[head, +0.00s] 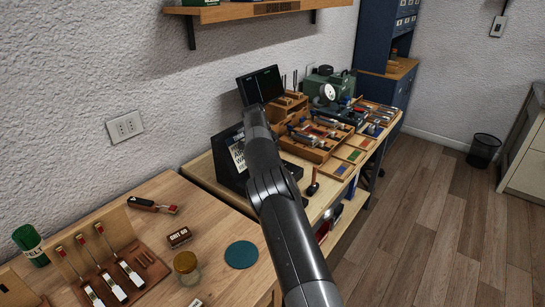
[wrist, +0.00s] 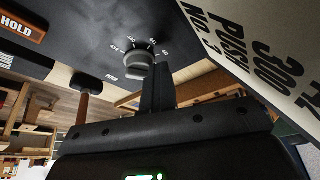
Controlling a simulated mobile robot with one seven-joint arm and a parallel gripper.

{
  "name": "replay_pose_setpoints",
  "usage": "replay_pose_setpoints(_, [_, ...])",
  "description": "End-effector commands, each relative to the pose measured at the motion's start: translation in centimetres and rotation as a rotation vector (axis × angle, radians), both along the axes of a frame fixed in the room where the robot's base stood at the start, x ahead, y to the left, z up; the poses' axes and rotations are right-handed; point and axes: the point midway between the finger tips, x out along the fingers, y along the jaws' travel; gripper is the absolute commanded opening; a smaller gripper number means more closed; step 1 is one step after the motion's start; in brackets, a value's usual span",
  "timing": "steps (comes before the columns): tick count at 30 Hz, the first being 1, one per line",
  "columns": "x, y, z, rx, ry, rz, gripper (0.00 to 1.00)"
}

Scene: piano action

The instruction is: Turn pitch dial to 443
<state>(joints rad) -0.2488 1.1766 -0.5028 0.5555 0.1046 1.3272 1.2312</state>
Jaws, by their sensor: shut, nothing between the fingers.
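The pitch dial (wrist: 138,58) is a round grey knob on a black panel (wrist: 90,32) in the wrist view. Small white numbers ring it, too small to read surely, and its setting is unclear. My gripper (wrist: 160,68) is shut and empty, its fingertips close beside the dial on the right. I cannot tell whether they touch it. In the head view the black unit (head: 228,179) stands on the bench, and my arm crosses in front of its right side. The dial and gripper are hidden there.
A white printed card (wrist: 270,45) lies close at the right of my gripper. A black-headed tool (wrist: 90,84) is nearby. A dark screen (head: 260,85) and wooden tool trays (head: 311,152) stand behind the unit.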

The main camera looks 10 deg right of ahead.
Motion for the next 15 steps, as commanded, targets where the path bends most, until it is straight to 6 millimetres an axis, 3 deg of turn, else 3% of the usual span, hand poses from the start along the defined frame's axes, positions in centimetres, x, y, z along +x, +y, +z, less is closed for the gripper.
replay_pose_setpoints(11, [-0.9, -1.2, 0.1, -0.004, 0.012, -0.006, 0.00])
replay_pose_setpoints(15, [-1.0, -0.8, 1.4, -0.005, 0.007, -0.006, 0.00])
